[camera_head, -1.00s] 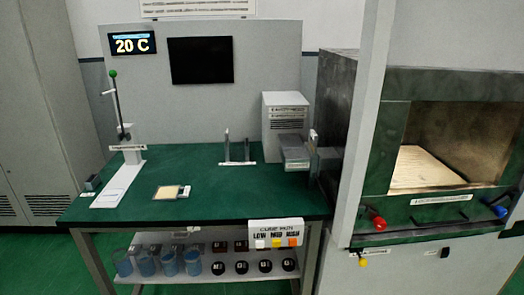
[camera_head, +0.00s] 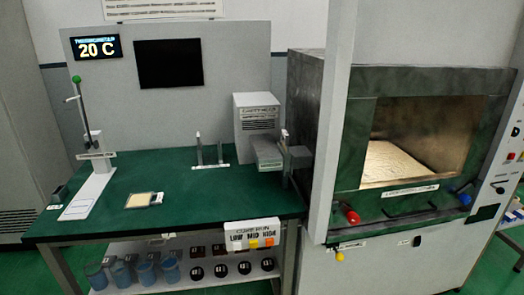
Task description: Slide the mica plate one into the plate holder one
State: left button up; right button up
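A small square cream-yellow plate (camera_head: 139,200) with a light frame lies flat on the green tabletop, near the front left; it looks like the mica plate. A small pale tag (camera_head: 157,198) sits at its right edge. A bracket with two upright grey posts on a white base (camera_head: 211,166) stands farther back in the middle of the table; it may be the plate holder, but its label cannot be read. The plate and the bracket are apart. Neither of my grippers shows in the head view.
A tall stand with a green knob (camera_head: 76,79) is at the table's left. A grey box device (camera_head: 257,120) stands at the back right. The table's middle front is clear.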

aim_at(285, 135)
jog(key=i+j, duration=0.2)
jog(key=j, duration=0.2)
jog(key=i+j, duration=0.15)
jog(key=j, duration=0.2)
jog(key=i+j, duration=0.2)
jog(key=j, duration=0.2)
jog(key=i+j, duration=0.15)
jog(key=j, duration=0.25)
jog(key=i+j, duration=0.2)
jog(key=j, duration=0.15)
jog(key=i+j, duration=0.2)
jog(key=j, duration=0.2)
